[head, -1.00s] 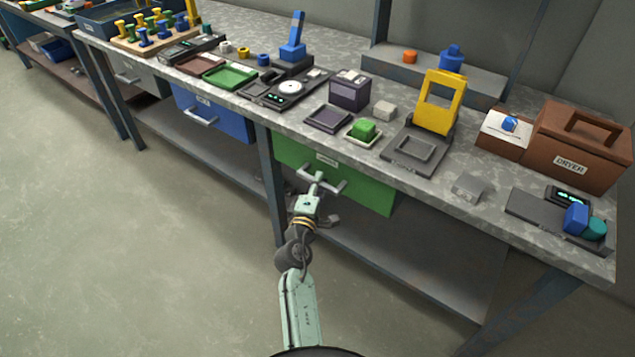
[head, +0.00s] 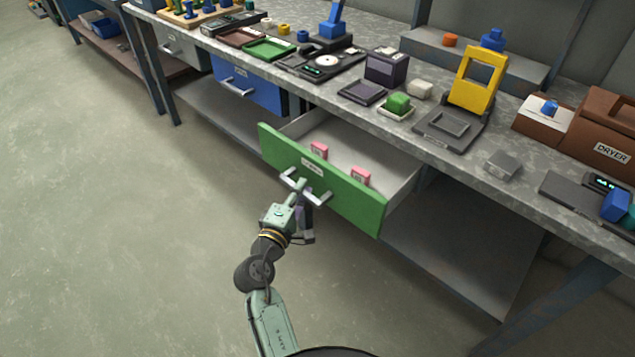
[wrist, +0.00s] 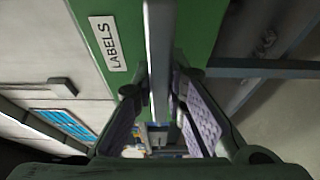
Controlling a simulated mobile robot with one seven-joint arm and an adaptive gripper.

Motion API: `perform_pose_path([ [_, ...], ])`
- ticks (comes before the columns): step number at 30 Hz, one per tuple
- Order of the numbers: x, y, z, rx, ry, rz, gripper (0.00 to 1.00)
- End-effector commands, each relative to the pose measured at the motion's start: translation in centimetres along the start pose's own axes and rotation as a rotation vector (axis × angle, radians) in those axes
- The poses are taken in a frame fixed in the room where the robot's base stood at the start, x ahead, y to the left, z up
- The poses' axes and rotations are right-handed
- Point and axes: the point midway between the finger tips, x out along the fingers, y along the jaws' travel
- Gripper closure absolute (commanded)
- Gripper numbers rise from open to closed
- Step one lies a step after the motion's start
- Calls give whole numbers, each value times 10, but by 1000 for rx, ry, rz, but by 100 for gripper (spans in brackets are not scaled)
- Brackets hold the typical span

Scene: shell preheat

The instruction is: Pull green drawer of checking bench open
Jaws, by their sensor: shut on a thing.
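The green drawer (head: 345,199) of the checking bench (head: 408,152) stands open, its front well out from under the bench top. Two pink items, one (head: 319,150) to the left and one (head: 361,177) to the right, lie inside on its pale floor. My gripper (head: 298,187) is at the bar handle (head: 318,198) on the drawer front. In the wrist view the handle bar (wrist: 158,60) runs between the two finger pads of my gripper (wrist: 160,105), which is shut on it. A label reading LABELS (wrist: 108,43) is beside the handle on the green front.
A blue drawer (head: 249,86) to the left is closed. The bench top carries a yellow-framed device (head: 476,82), a dark box (head: 386,67), a green block (head: 398,102) and a brown dryer (head: 606,125). The floor in front of the bench is clear.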

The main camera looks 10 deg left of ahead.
Motion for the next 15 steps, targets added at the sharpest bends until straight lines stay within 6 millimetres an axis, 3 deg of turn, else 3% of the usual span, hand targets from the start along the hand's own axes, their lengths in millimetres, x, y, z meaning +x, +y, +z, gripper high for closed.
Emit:
perform_pose_path([
  [6,-32,-1,-14,2,2,0,100],
  [15,-48,0,-20,2,2,0,100],
])
